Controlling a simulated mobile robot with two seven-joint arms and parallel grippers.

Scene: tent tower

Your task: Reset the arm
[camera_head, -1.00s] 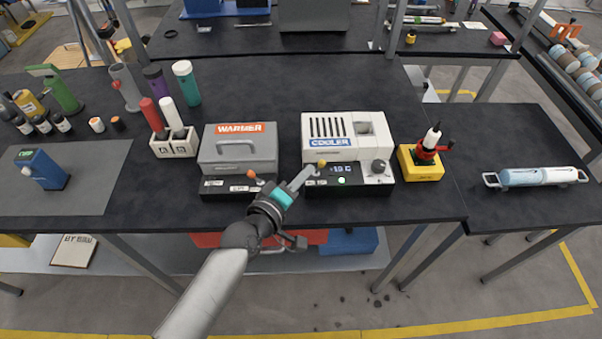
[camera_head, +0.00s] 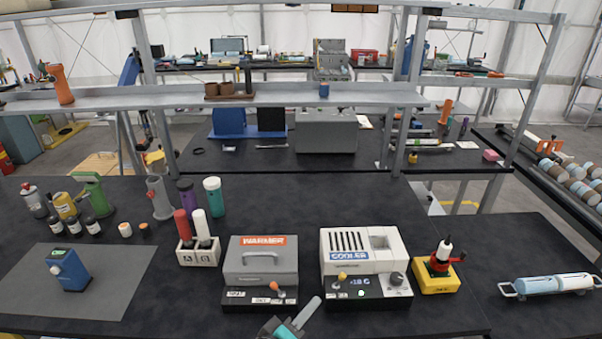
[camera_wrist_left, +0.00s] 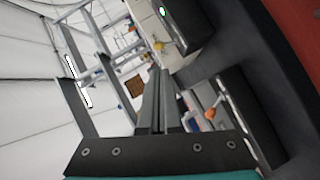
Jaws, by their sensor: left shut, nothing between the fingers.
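My left gripper (camera_head: 308,312) shows at the bottom edge of the head view, in front of the table's front edge. It sits below the gap between the grey warmer (camera_head: 260,262) and the white cooler (camera_head: 362,252). Its fingers are together with nothing between them. In the left wrist view the shut fingers (camera_wrist_left: 160,100) point past the table's front, with the orange warmer knob (camera_wrist_left: 211,113) and the yellow cooler knob (camera_wrist_left: 158,46) beyond them. Most of the left arm is out of the head view. My right gripper is not in view.
A yellow block with a red and white device (camera_head: 437,277) stands right of the cooler. A white two-hole rack (camera_head: 198,252) with red and white tubes stands left of the warmer. A blue device (camera_head: 68,268) sits on a grey mat (camera_head: 110,295). Shelving (camera_head: 180,100) rises behind.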

